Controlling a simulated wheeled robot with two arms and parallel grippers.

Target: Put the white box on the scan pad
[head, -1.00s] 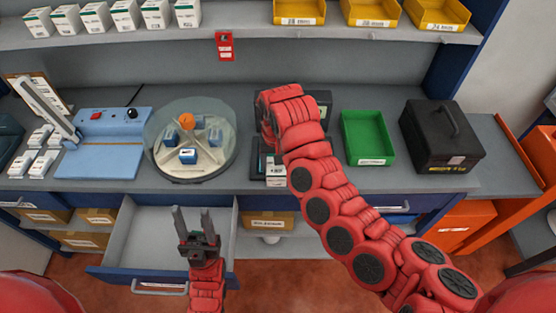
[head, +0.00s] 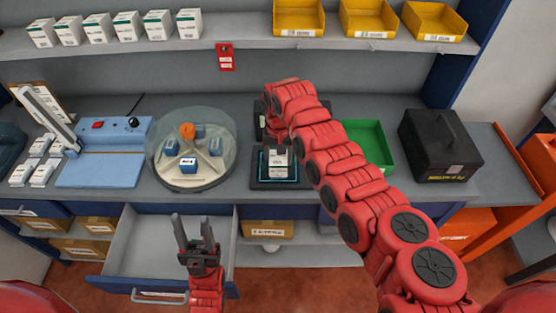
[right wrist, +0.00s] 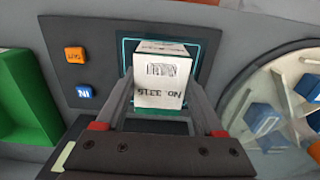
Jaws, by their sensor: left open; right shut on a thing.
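The white box (head: 278,168) with printed text and a green lower edge is between the fingers of my right gripper (head: 278,150). In the right wrist view the fingers are shut on the box (right wrist: 160,90) from both sides. The box is within the cyan outline of the dark scan pad (head: 260,182), which also shows in the right wrist view (right wrist: 126,52). I cannot tell whether its base touches the pad. My left gripper (head: 193,224) is open and empty, in front of the counter by the open drawer.
A round glass-covered carousel (head: 215,172) stands left of the pad. A green bin (head: 372,140) and a black case (head: 440,145) stand to the right. An open drawer (head: 130,262) juts out below the counter. A shelf (head: 240,42) with white boxes and yellow bins runs above.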

